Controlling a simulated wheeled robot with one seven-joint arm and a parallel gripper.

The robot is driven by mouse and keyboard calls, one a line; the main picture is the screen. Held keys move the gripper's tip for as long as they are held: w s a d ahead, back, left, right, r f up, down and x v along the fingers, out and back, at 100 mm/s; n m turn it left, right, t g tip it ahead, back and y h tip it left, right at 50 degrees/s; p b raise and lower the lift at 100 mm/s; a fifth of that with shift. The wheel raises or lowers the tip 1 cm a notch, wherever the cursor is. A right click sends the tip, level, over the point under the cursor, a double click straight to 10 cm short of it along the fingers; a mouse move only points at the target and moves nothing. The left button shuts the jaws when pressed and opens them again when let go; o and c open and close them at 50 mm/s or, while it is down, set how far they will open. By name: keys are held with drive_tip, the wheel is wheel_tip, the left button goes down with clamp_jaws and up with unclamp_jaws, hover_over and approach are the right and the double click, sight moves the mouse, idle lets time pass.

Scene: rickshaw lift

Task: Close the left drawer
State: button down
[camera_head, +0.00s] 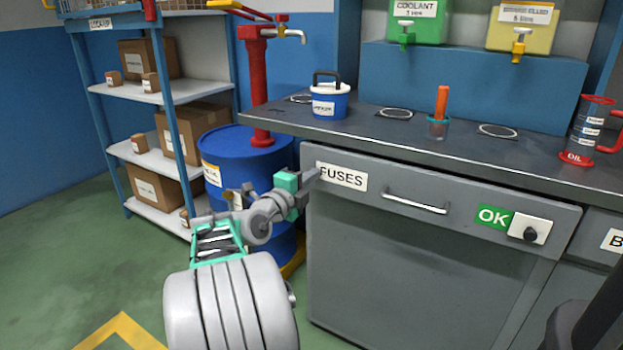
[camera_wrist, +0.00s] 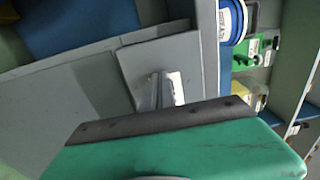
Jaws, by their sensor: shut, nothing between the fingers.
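The left drawer, a grey front labelled FUSES (camera_head: 345,203) with a metal bar handle (camera_head: 415,202), sits under the dark countertop. No drawer interior shows, and I cannot tell if its front is fully flush. My gripper (camera_head: 312,176) is shut and empty, with its fingertips at the drawer's left end beside the FUSES label. In the wrist view the shut fingers (camera_wrist: 166,90) point at a grey front (camera_wrist: 150,55) and partly cover its white label. I cannot tell whether they touch it.
A blue drum (camera_head: 222,170) with a red pump (camera_head: 257,85) stands left of the cabinet, close to my arm. Shelves with boxes (camera_head: 160,100) are behind it. A blue-and-white container (camera_head: 330,103), a cup (camera_head: 437,128) and a red oil jug (camera_head: 582,140) stand on the countertop (camera_head: 360,133).

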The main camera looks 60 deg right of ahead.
sight(319, 189)
drive_tip(key=d, duration=0.1)
drive_tip(key=d+b, duration=0.2)
drive_tip(key=shift+s+d+f, duration=0.2)
drive_tip(key=shift+s+d, duration=0.05)
drive_tip(key=shift+d, duration=0.1)
drive_tip(key=shift+d+r, duration=0.15)
drive_tip(key=shift+r, duration=0.4)
